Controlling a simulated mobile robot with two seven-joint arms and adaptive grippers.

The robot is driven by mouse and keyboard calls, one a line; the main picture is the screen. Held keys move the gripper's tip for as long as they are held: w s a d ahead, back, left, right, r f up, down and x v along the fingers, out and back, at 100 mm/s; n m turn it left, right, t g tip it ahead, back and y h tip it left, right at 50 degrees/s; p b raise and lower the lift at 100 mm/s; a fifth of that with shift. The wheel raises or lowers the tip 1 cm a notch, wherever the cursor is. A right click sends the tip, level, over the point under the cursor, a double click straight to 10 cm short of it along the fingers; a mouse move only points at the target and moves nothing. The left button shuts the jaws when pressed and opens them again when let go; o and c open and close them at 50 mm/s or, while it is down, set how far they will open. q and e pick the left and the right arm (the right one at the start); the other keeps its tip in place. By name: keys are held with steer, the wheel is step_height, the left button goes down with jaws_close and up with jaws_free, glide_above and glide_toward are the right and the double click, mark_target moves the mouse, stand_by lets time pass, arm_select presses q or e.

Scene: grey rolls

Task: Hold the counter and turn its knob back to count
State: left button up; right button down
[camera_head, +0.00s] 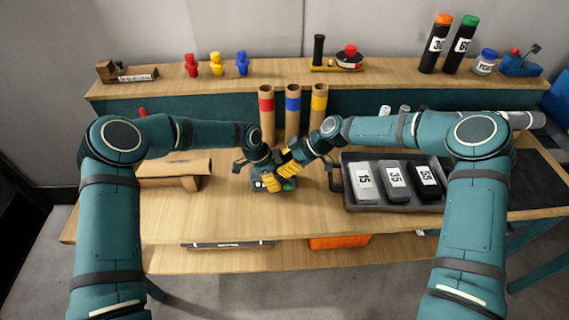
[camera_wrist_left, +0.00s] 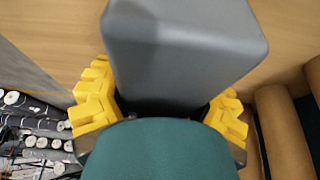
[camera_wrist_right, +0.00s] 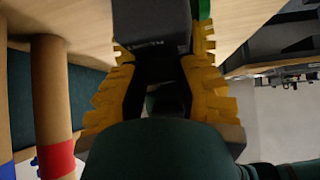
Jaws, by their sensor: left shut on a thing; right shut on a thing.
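The counter (camera_head: 259,185) is a small grey box with a white patch and a green part, low over the middle of the table, mostly hidden by my grippers. In the left wrist view its smooth grey body (camera_wrist_left: 185,45) sits between the yellow fingers of my left gripper (camera_head: 267,181), which is shut on it. My right gripper (camera_head: 291,167) meets it from the right and is shut on a dark part, apparently the knob (camera_wrist_right: 156,70), largely hidden between the fingers. A dark grey face with small lettering shows just beyond those fingertips in the right wrist view.
Three cardboard tubes with red (camera_head: 266,105), blue (camera_head: 292,105) and yellow (camera_head: 318,104) bands stand close behind the grippers. A dark tray (camera_head: 395,205) with numbered blocks lies to the right. The front middle of the table is clear.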

stand_by(0.4)
steer(key=c, duration=0.6)
jaws_free()
steer(key=v, duration=1.2)
steer(key=shift+s, duration=0.2)
